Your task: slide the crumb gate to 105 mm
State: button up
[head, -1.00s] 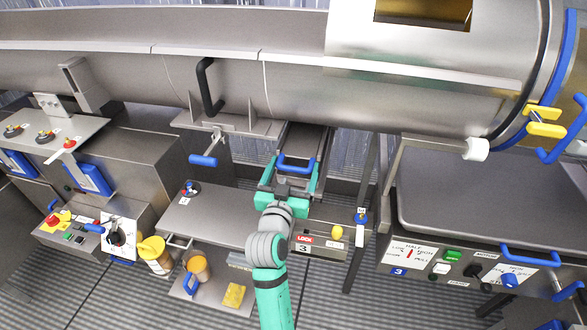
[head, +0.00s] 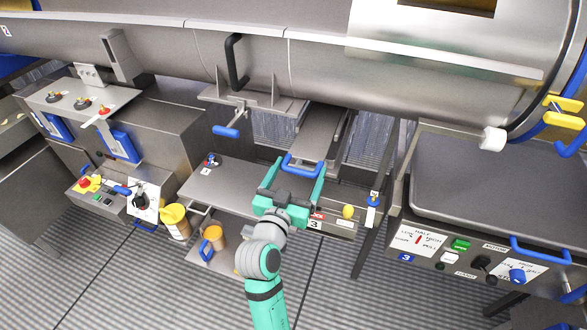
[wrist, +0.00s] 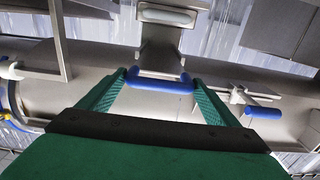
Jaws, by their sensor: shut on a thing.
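The crumb gate (head: 318,146) is a grey metal plate under the big drum, with a blue bar handle (head: 302,165) at its near end. My teal gripper (head: 297,183) is shut on this handle, with one finger at each end of the bar. In the wrist view, the handle (wrist: 163,84) lies between the fingertips of my gripper (wrist: 160,82), and the gate plate (wrist: 160,45) runs away behind it. Part of the gate is out from under the drum; its far end is hidden. I see no readable millimetre scale.
A lock box (head: 345,212) with a yellow knob sits right of my gripper. A grey shelf (head: 230,182) lies to the left, with a yellow-lidded jar (head: 174,220) and an orange cup (head: 213,236) lower down. Another blue handle (head: 226,131) hangs left of the gate.

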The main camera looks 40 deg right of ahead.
jog(key=shift+a, duration=0.15)
jog(key=o, duration=1.4)
jog(key=shift+o, duration=0.2)
jog(key=shift+s, duration=0.1)
jog(key=v, duration=1)
jog(key=shift+s+a, duration=0.2)
jog(key=shift+a, duration=0.1)
